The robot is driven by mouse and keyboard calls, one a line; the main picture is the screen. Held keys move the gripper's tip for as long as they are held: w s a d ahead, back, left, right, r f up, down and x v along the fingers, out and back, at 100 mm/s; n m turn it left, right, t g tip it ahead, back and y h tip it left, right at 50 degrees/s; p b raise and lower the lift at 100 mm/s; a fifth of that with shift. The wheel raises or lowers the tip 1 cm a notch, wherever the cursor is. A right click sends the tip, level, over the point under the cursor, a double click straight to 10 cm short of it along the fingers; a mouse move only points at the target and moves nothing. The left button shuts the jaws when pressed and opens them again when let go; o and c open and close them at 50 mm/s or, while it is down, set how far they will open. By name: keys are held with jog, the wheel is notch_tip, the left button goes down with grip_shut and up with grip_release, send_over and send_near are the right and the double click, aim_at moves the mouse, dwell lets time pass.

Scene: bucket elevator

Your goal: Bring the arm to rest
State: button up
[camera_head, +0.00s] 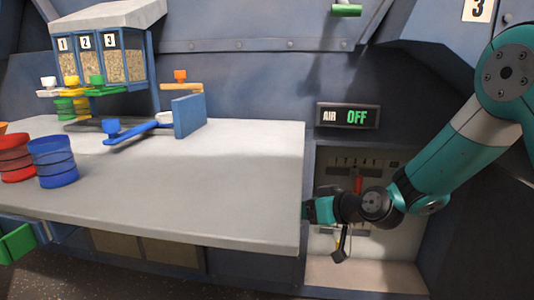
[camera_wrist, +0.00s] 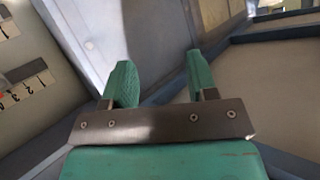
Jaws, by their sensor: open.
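My gripper (camera_head: 318,209) is at the right edge of the grey table, in front of the recessed pale panel; the arm reaches in from the right. In the wrist view my gripper (camera_wrist: 158,66) shows two green fingers standing apart with nothing between them. The recessed panel (camera_head: 398,240) has a numbered scale (camera_head: 355,163) and a red handle (camera_head: 358,184) just above my wrist. Part of the panel is hidden behind my arm. Whether the gripper touches the table edge, I cannot tell.
The grey table (camera_head: 230,170) carries a red bucket (camera_head: 15,160), a blue bucket (camera_head: 54,164) and a blue lever (camera_head: 140,132). Numbered bins (camera_head: 100,60) stand at the back left. A sign (camera_head: 348,116) reads AIR OFF. The table's right half is clear.

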jog(key=s+d+r+g+h+p, duration=0.1)
jog(key=s+d+r+g+h, duration=0.2)
jog(key=s, duration=0.8)
jog(key=s+r+g+p, duration=0.1)
jog(key=s+r+g, duration=0.3)
jog(key=s, duration=0.7)
jog(key=s+d+r+g+h+p, duration=0.2)
jog(key=s+r, duration=0.3)
jog(key=s, duration=0.7)
notch_tip(320, 180, up, 36)
jog(key=p, duration=3.5)
jog(key=shift+w+n+p, duration=0.3)
jog(key=shift+p, duration=0.05)
